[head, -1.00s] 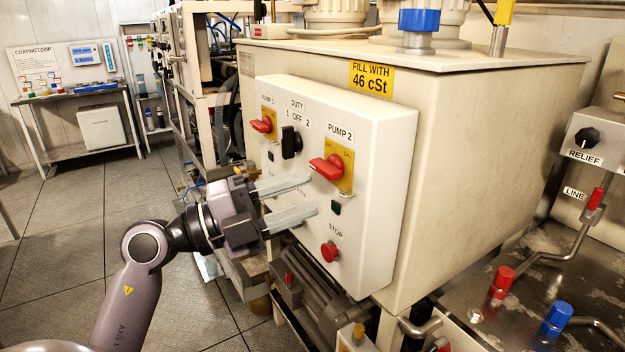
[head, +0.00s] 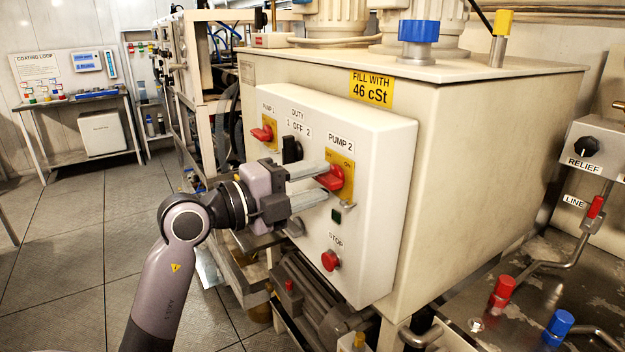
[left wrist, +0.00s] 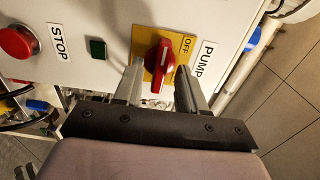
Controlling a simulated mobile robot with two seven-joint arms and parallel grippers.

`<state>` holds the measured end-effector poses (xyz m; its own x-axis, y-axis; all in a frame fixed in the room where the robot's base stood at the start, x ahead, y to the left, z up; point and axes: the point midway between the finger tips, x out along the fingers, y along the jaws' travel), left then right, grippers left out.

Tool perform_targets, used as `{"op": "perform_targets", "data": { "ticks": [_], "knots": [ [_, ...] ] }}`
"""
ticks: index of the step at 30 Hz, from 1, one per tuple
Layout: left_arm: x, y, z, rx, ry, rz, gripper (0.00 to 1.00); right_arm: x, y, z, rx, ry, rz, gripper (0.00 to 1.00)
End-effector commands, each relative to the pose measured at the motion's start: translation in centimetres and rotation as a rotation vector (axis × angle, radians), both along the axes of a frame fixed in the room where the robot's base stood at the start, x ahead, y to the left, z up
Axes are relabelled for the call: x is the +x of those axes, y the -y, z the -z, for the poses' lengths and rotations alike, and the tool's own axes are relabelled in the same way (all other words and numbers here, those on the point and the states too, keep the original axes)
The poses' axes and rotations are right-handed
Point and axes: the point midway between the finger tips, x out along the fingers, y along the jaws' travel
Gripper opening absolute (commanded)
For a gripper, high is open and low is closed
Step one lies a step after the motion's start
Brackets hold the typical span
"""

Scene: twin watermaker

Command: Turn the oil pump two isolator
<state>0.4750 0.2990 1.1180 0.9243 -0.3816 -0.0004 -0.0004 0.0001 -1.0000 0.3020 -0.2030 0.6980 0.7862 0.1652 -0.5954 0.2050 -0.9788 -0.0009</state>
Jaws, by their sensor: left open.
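The pump 2 isolator (head: 331,179) is a red rotary handle on a yellow plate, under the PUMP 2 label on the white control box. It also shows in the left wrist view (left wrist: 159,66), its white pointer line slanting toward the OFF side of the plate. My left gripper (head: 318,183) is open, its two pale fingers reaching the handle from the left. In the left wrist view the fingers (left wrist: 158,80) stand on either side of the handle's near end, and contact cannot be made out. My right gripper is not in view.
The same box carries the pump 1 isolator (head: 262,134), a black duty switch (head: 291,149), a green button (head: 336,216) and a red stop button (head: 330,260). A motor (head: 315,290) sits below. The floor (head: 60,250) at left is clear.

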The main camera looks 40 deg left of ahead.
Motion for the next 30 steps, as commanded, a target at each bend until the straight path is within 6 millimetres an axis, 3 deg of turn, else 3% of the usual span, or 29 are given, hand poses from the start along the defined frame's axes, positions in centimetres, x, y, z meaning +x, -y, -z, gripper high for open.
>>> {"op": "perform_targets", "data": {
  "ticks": [8,12,23,30],
  "knots": [
    [0.20,0.11,0.03,0.000,0.000,0.001,0.40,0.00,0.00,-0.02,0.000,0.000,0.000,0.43],
    [0.20,0.10,0.03,0.000,0.000,0.001,0.00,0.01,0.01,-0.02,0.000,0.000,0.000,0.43],
    [0.17,0.10,0.02,0.025,0.010,0.001,0.00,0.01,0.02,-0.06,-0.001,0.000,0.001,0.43],
    [0.16,0.10,0.02,0.137,0.056,0.001,0.00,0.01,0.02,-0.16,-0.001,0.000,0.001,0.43]
  ]
}}
